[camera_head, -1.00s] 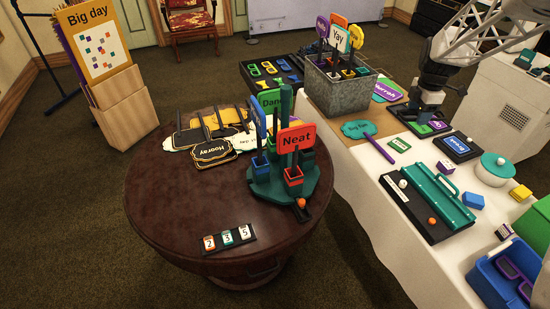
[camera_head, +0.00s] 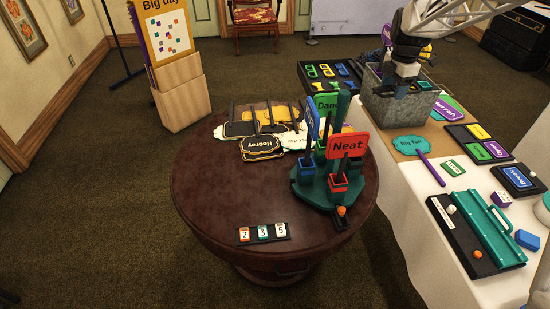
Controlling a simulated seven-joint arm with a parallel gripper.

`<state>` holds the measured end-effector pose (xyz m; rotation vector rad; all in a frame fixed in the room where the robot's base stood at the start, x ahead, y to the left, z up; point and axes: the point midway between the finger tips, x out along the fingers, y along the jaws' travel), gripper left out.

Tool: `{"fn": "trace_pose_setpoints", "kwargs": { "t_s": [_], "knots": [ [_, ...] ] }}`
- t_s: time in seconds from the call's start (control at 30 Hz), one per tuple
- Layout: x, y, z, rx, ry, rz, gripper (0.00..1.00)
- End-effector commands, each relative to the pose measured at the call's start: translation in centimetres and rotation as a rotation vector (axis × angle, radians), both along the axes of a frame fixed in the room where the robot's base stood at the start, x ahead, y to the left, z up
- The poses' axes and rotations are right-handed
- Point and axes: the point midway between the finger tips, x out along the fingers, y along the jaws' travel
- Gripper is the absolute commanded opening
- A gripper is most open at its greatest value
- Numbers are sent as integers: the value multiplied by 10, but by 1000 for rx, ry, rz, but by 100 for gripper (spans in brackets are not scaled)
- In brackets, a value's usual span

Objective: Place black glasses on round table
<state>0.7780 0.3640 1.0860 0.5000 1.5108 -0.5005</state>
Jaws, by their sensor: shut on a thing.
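The round table (camera_head: 215,195) is dark brown wood and stands in the middle of the head view. Its front left top is bare. A black tray (camera_head: 484,158) on the white-covered table holds yellow, green and purple pieces. I cannot make out black glasses anywhere else.
A green stand (camera_head: 315,190) with a red "Neat" sign (camera_head: 348,145) and other signs rises at the round table's right. Black "Hooray" plaques (camera_head: 262,148) lie at its back. A number strip (camera_head: 262,233) lies near its front. The white-covered table (camera_head: 415,215) stands right.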

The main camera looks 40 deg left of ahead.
Motion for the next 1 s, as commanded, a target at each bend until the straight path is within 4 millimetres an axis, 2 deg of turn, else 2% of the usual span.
{"fn": "trace_pose_setpoints", "kwargs": {
  "t_s": [0.03, 0.1, 0.57, 1.0],
  "knots": [
    [-4, 16, 2, 0, 0, 23, 33],
    [-9, 36, 6, 0, 0, 54, 33],
    [-57, 162, 34, 0, 0, 255, 33],
    [-125, 275, 57, -1, 0, 445, 33]
  ]
}}
